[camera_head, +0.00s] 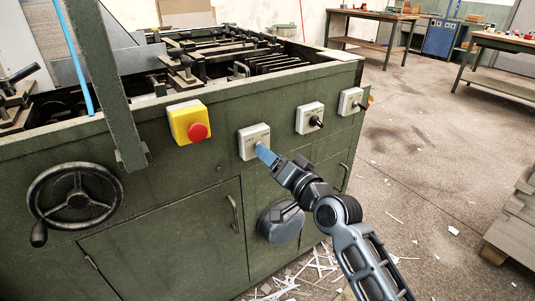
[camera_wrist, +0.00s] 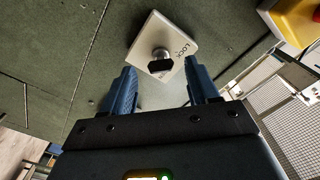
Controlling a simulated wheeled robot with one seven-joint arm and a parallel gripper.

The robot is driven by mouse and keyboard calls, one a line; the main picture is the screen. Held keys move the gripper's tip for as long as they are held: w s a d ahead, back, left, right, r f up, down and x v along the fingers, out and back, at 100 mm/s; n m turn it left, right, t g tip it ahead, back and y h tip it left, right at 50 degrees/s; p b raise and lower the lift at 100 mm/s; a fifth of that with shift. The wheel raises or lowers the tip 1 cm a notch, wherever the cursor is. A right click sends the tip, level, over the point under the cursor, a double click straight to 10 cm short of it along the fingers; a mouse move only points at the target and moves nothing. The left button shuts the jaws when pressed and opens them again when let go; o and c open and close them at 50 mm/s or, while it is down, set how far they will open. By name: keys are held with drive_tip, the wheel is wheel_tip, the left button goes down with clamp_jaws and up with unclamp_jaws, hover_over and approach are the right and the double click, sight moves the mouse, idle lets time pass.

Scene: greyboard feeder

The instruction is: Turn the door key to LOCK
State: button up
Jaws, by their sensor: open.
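The door key (camera_wrist: 160,66) has a black bow and sits in a round metal lock on a pale square plate (camera_wrist: 145,43). The word LOCK is printed on the plate to the right of the key in the wrist view. The plate (camera_head: 248,137) is on the front of the green machine in the head view, where my fingers hide the key. My gripper (camera_wrist: 160,82) is open, with one blue finger on each side of the key and the tips just short of it. It shows in the head view (camera_head: 263,154) close to the plate.
A red emergency button (camera_head: 197,131) on a yellow box is left of the plate. Two more plates with black knobs, a nearer one (camera_head: 310,117) and a farther one (camera_head: 351,101), are to the right. A handwheel (camera_head: 75,196) sticks out at left.

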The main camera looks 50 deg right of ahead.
drive_tip(key=v, duration=0.5)
idle(0.6)
drive_tip(key=s+a+r+n+g+y+p, duration=0.1)
drive_tip(key=s+a+n, duration=0.3)
drive_tip(key=s, duration=0.6)
drive_tip(key=s+a+r+n+y+p, duration=0.2)
drive_tip(key=s+a+r+n+p, duration=0.1)
drive_tip(key=s+a, duration=0.6)
drive_tip(key=s+a+r+n+g+y+p, duration=0.1)
drive_tip(key=s+a+r+n+y+p, duration=0.1)
drive_tip(key=s+a+n+p, duration=0.2)
drive_tip(key=s+a+n, duration=0.1)
drive_tip(key=s+a, duration=0.2)
drive_tip(key=s, duration=0.3)
drive_tip(key=shift+s+a+r+g, duration=0.2)
drive_tip(key=shift+s+a+g, duration=0.1)
drive_tip(key=shift+s, duration=0.1)
